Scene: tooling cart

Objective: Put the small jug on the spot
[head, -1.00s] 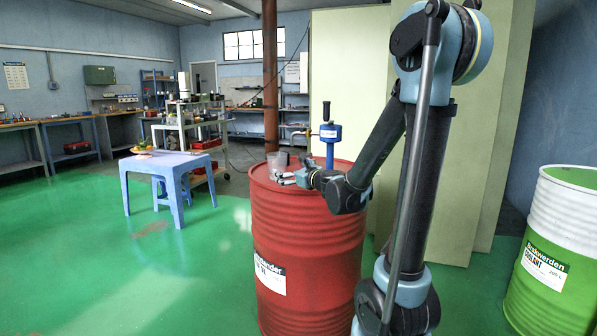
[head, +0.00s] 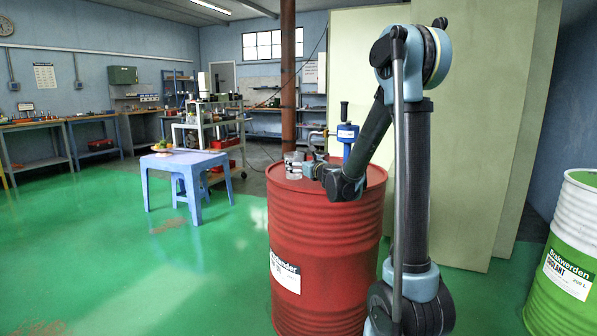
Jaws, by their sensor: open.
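A small, clear-looking grey vessel (head: 293,171), likely the small jug, stands upright on the near left part of the red drum's lid. My gripper (head: 297,165) is at the vessel, level with it, reaching in from the right. Its jaws are open, and its fingers overlap the vessel in the picture. At this size I cannot tell whether they touch it. I cannot make out a marked spot in this view.
The red drum (head: 325,240) stands in front of my arm. A blue hand pump (head: 347,132) rises from its lid. Green floor is open at left.

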